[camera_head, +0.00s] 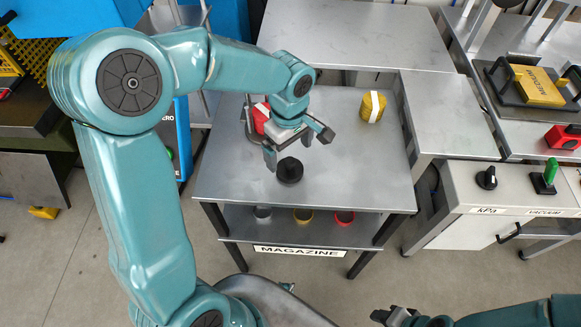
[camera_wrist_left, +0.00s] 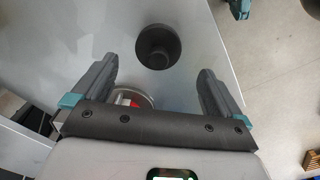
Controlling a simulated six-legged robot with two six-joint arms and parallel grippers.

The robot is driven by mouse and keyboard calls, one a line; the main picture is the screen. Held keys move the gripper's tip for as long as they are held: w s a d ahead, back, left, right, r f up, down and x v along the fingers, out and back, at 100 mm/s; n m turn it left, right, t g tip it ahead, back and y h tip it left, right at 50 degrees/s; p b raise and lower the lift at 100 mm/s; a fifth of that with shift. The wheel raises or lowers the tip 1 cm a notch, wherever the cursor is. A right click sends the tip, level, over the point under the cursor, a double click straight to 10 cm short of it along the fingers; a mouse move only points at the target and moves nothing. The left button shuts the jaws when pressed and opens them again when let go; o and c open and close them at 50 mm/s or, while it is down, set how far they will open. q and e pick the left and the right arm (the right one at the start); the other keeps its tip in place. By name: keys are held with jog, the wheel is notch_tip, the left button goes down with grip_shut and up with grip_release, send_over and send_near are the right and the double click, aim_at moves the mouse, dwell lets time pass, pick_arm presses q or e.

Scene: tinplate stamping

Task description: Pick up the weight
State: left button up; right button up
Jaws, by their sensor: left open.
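A black round weight (camera_head: 289,171) stands on the grey top of the magazine table (camera_head: 235,185). In the left wrist view the weight (camera_wrist_left: 158,47) shows from above, beyond the fingertips and roughly between their lines. My left gripper (camera_head: 297,149) is open and empty, above and just behind the weight. Its two fingers (camera_wrist_left: 155,85) are spread wide in the left wrist view, apart from the weight. My right gripper (camera_head: 393,316) shows only in part at the bottom edge of the head view, and its jaws are unclear.
A red can (camera_head: 261,117) stands behind my left gripper, partly hidden. A yellow can with a white band (camera_head: 371,107) stands at the table's back right. Several containers sit on the lower shelf (camera_head: 282,228). The table's front right is clear.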

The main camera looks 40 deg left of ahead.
aim_at(289, 161)
pick_arm(q)
jog(key=shift+w+f, duration=0.1)
jog(key=shift+f, duration=0.7)
notch_tip(289, 161, down, 4)
jog(key=shift+r, duration=0.1)
jog(key=shift+f, duration=0.35)
jog(key=shift+r, duration=0.1)
jog(key=c, duration=1.6)
